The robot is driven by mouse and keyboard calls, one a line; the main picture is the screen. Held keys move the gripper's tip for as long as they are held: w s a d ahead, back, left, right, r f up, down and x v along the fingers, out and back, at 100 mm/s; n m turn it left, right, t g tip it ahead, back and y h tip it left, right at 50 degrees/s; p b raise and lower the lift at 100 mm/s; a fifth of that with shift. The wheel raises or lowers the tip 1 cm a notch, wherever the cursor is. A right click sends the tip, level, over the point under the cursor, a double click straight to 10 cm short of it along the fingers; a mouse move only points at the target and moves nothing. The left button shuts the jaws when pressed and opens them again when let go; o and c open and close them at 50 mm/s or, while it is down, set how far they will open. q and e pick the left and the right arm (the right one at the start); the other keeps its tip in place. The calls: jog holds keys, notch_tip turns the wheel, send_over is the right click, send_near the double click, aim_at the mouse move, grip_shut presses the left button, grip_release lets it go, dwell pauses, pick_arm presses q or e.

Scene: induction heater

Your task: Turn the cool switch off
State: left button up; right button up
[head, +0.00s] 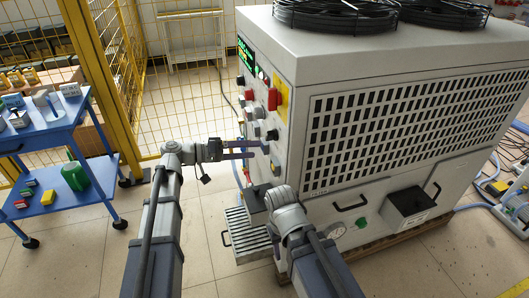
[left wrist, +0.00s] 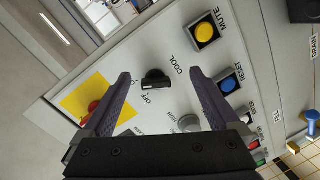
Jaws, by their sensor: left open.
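The cool switch (left wrist: 157,79) is a black rotary knob on the heater's pale panel, beside the printed words COOL and OFF in the left wrist view. Which mark it points at is hard to tell. My left gripper (left wrist: 160,75) is open, with one dark finger on each side of the knob; contact is not visible. In the head view my left gripper (head: 263,148) reaches the panel from the left. A black knob (head: 272,135) shows just above its fingertips. My right gripper (head: 274,242) hangs low in front of the heater, its jaws unclear.
A red button on a yellow plate (left wrist: 86,108), a yellow MUTE button (left wrist: 205,33) and a blue RESET button (left wrist: 227,82) surround the switch. A blue cart (head: 45,130) stands at left.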

aim_at(266, 136)
pick_arm(q)
jog(key=shift+t+h, duration=0.7)
jog(key=shift+w+d+r+b, duration=0.1)
jog(key=shift+w+d+r, duration=0.2)
jog(key=shift+w+d, duration=0.5)
jog(key=shift+w+d+r+b, duration=0.1)
jog(key=shift+w+d+r, duration=0.15)
jog(key=shift+w+d, duration=0.5)
jog(key=shift+w+d+r+b, duration=0.1)
jog(key=shift+w+d+r, duration=0.2)
jog(key=shift+w+d, duration=0.5)
jog(key=shift+s+d, duration=0.15)
jog(key=shift+s, duration=0.05)
jog(key=c, duration=1.4)
